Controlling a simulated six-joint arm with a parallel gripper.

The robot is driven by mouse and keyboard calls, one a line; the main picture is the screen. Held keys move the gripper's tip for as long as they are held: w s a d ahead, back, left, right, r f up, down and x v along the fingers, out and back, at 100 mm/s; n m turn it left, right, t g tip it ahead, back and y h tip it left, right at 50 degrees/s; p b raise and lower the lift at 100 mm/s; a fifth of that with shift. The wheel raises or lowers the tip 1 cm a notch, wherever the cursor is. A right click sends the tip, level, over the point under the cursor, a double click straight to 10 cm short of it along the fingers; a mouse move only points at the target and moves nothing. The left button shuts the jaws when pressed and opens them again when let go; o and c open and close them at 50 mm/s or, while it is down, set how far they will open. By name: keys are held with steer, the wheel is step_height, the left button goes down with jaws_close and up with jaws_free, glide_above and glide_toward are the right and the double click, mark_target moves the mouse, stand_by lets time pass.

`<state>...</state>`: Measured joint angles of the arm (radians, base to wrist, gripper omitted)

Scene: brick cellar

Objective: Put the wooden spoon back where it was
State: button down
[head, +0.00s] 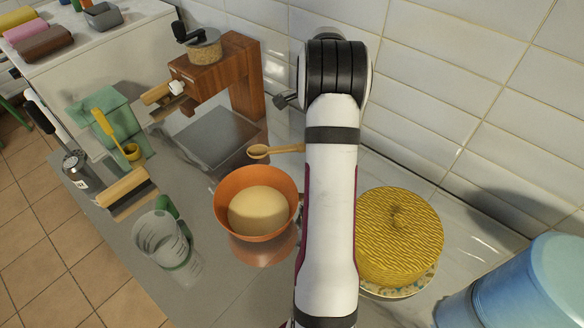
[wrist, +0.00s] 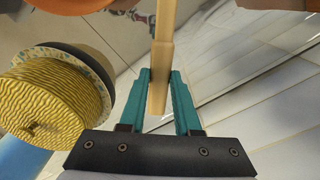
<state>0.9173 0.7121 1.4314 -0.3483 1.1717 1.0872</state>
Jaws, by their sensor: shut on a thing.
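The wooden spoon (head: 259,152) shows in the head view just behind the orange bowl (head: 222,190), near the grey steel plate. Its scoop points left and its handle runs right behind my arm. In the wrist view the spoon's handle (wrist: 164,40) lies between the teal fingers of my gripper (wrist: 161,74), which is shut on it near the handle's end. The spoon seems held above the counter; its height is hard to tell. My gripper is hidden behind my arm in the head view. A green holder (head: 110,115) with a yellow spoon in it stands at the left.
Pale dough (head: 258,211) sits in the orange bowl. A yellow woven lidded pot (head: 400,240) stands right of my arm, a blue container (head: 540,285) beyond it. A measuring jug (head: 160,240) is front left. A wooden stand (head: 225,75) is at the back, against the tiled wall (head: 440,70).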

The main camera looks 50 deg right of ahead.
steer(key=shift+m, duration=0.3)
steer(key=f, duration=1)
steer(key=shift+s+d+f, duration=0.25)
steer(key=shift+s+f, duration=0.1)
steer(key=shift+s, duration=0.05)
steer(key=shift+f, duration=0.1)
steer(key=c, duration=0.6)
jaws_free()
